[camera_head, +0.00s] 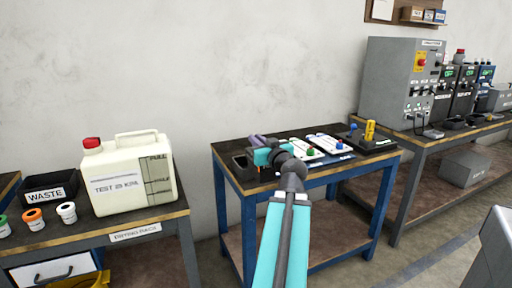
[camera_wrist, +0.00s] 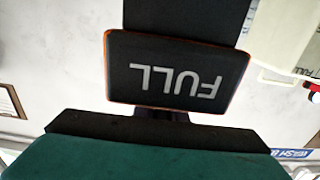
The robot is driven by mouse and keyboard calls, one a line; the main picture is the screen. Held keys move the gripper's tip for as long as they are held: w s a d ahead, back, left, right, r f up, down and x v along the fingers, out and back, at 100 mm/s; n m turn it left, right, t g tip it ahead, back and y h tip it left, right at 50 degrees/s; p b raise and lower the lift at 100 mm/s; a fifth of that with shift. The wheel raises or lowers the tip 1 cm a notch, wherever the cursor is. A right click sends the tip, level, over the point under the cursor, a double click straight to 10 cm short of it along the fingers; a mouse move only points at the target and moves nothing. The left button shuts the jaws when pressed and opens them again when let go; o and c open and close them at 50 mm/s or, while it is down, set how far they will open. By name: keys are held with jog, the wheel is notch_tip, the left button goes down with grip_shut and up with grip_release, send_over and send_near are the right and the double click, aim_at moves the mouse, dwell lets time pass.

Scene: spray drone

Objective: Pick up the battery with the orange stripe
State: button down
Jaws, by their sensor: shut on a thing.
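A black battery (camera_wrist: 165,88) with an orange edge and the word FULL, upside down in the picture, fills the middle of the wrist view. My gripper (camera_head: 264,155) is shut on it. In the head view my gripper is over the left part of the blue-framed table, by a dark holder (camera_head: 240,162). The arm and gripper hide much there, so I cannot clearly make out the battery or its height above the holder in that view.
White trays (camera_head: 322,145) and a yellow item (camera_head: 370,130) share the blue table (camera_head: 225,180). A white jug (camera_head: 128,175), a WASTE bin (camera_head: 50,188) and small bottles stand on the left bench. Grey control boxes (camera_head: 395,85) stand on the right bench.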

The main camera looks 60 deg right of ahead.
jog(key=shift+s+a+f+b, duration=0.1)
jog(key=shift+s+b, duration=0.1)
jog(key=shift+b, duration=0.5)
jog(key=shift+s+a+b, duration=0.2)
jog(key=shift+s+b, duration=0.05)
jog(key=shift+b, duration=0.7)
jog(key=shift+s+a+b, duration=0.25)
jog(key=shift+s+b, duration=0.05)
jog(key=shift+b, duration=0.4)
jog(key=shift+r+p, duration=0.65)
jog(key=shift+p, duration=0.95)
jog(key=shift+w, duration=0.1)
